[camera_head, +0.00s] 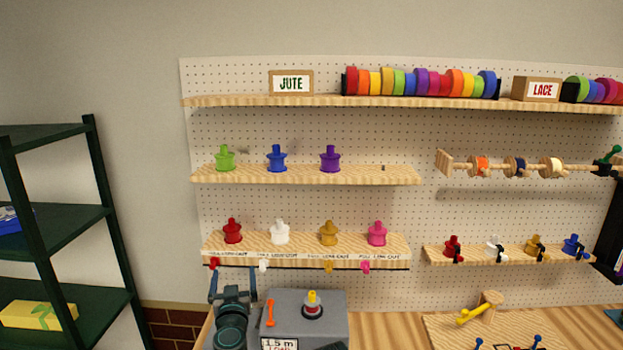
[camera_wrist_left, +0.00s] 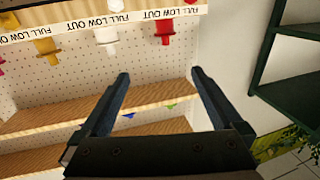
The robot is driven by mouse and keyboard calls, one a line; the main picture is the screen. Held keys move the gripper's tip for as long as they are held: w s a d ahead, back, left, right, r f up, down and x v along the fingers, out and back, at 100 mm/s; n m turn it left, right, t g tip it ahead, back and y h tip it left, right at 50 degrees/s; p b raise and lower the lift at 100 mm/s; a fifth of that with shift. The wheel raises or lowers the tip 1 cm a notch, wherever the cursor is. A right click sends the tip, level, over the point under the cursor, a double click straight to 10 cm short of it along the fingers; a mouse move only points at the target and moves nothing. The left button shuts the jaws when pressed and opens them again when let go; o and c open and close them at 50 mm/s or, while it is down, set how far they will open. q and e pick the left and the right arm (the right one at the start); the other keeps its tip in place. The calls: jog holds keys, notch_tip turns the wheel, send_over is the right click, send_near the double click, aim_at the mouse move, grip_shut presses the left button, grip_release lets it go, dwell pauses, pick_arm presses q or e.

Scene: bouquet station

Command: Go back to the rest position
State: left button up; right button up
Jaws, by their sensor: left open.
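My left gripper (camera_head: 232,279) is raised at the bottom centre-left of the head view, in front of the pegboard and below the lower left shelf (camera_head: 300,246). Its two dark fingers stand apart with nothing between them. In the left wrist view the open gripper (camera_wrist_left: 160,74) points at the pegboard (camera_wrist_left: 60,85), with the shelf edge beyond its fingertips. My right gripper is not in the head view.
A dark green rack (camera_head: 110,235) stands at the left. Colored spools (camera_head: 232,231) sit on the shelves.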

pick_arm(q)
jog(key=d+f+m+g+h, duration=0.1)
jog(key=d+f+m+h, duration=0.1)
jog(key=d+m+h, duration=0.4)
jog(key=s+d+f+g+h, duration=0.3)
jog(key=d+f+g, duration=0.2)
jog(key=d+f, duration=0.25)
jog(key=s+a+f+n+g+y, duration=0.2)
jog(key=s+a+f+g+y, duration=0.1)
jog(key=s+a+f+g, duration=0.35)
jog(key=s+a+f+n+g+y, duration=0.25)
jog(key=s+a+f+g, duration=0.2)
jog(key=s+f, duration=0.35)
jog(key=s+d+f+m+b, duration=0.2)
jog(key=s+d+f+b, duration=0.1)
jog(key=d+f+b, duration=0.1)
jog(key=s+d+f+m+g+y+b, duration=0.1)
jog(key=s+d+f+m+b, duration=0.1)
jog(key=d, duration=0.5)
notch_tip(320, 180, down, 2)
jog(key=s+b, duration=0.1)
jog(key=b, duration=0.2)
jog(key=shift+s+b, duration=0.4)
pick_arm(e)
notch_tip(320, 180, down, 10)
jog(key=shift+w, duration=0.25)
pick_arm(q)
jog(key=shift+m, duration=0.25)
